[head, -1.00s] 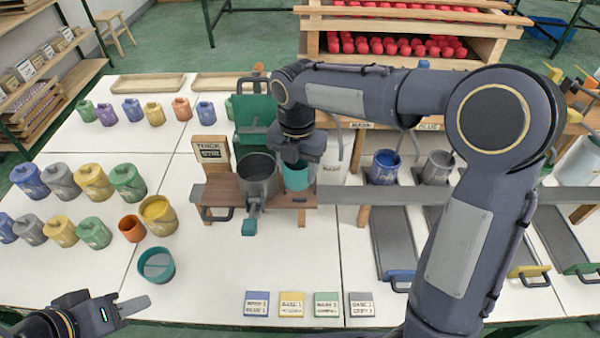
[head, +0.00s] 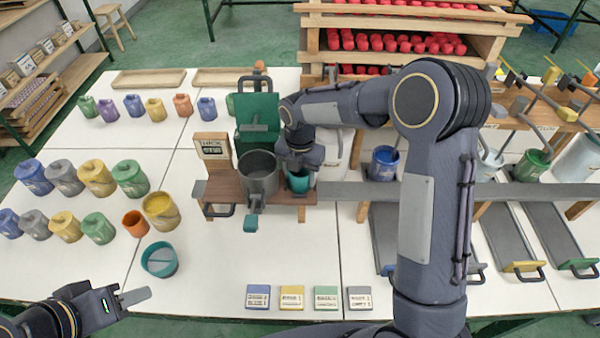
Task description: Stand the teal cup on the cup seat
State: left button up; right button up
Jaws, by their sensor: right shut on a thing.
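The teal cup (head: 299,182) is at the right end of a small wooden stand (head: 228,188), just right of a dark grey pot (head: 259,175). My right gripper (head: 300,168) is shut on the cup from above and hides part of its rim. The cup looks upright. The seat under it is hidden, so I cannot tell whether its base touches. A wider teal container (head: 160,262) stands on the table at the left. My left gripper (head: 132,298) is low at the left, away from the cup; its jaw opening is unclear.
A green panel (head: 256,118) rises behind the grey pot. Yellow (head: 160,212) and orange (head: 135,224) pots stand left of the stand. Several small label tiles (head: 292,297) lie in front. The white table between them and the stand is clear.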

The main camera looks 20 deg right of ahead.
jog(key=shift+f, duration=0.15)
jog(key=o, duration=1)
jog(key=shift+c, duration=0.2)
notch_tip(320, 180, up, 11)
jog(key=s+d+r+m+t+y, duration=0.1)
jog(key=s+d+r+m, duration=0.3)
jog(key=s+r+m, duration=0.15)
jog(key=s+d+f+m+t+y, duration=0.1)
jog(key=s+f+m+t, duration=0.1)
jog(key=s+m, duration=0.9)
jog(key=s+d+f+m+t+y, duration=0.1)
jog(key=s+f+m+t, duration=0.1)
jog(key=s+m, duration=0.9)
jog(key=shift+s+f+m+t+y+b, duration=0.25)
jog(key=shift+m+y+b, duration=0.2)
jog(key=shift+m, duration=0.8)
